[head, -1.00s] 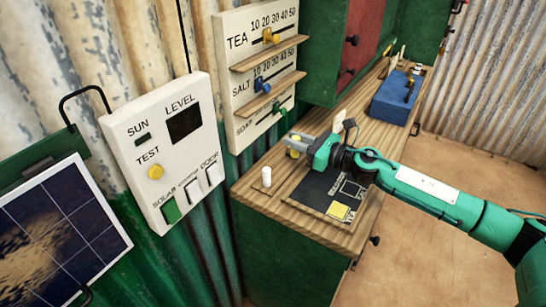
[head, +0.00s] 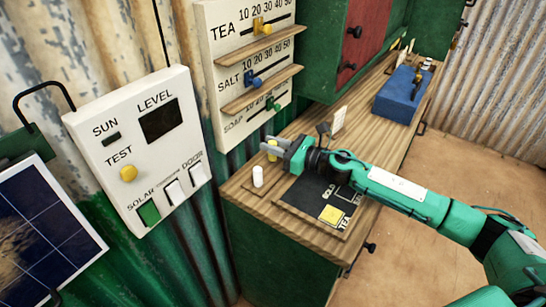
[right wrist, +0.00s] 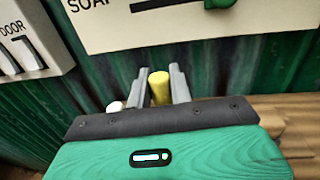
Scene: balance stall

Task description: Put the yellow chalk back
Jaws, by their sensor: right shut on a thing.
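The yellow chalk (head: 272,148) is a short thick cylinder at the left end of the wooden counter. My right gripper (head: 273,149) is shut on it. In the right wrist view the yellow chalk (right wrist: 160,88) shows between the two grey fingers (right wrist: 160,90), its top end clear. A white chalk (head: 258,176) stands upright on the counter, just in front of the gripper; in the wrist view its top (right wrist: 115,106) shows left of the fingers. The chalk's lower end is hidden. My left gripper is not in view.
A slider board (head: 235,105) hangs close behind the gripper. A blue box (head: 400,95) stands farther right. A switch panel (head: 136,150) is left.

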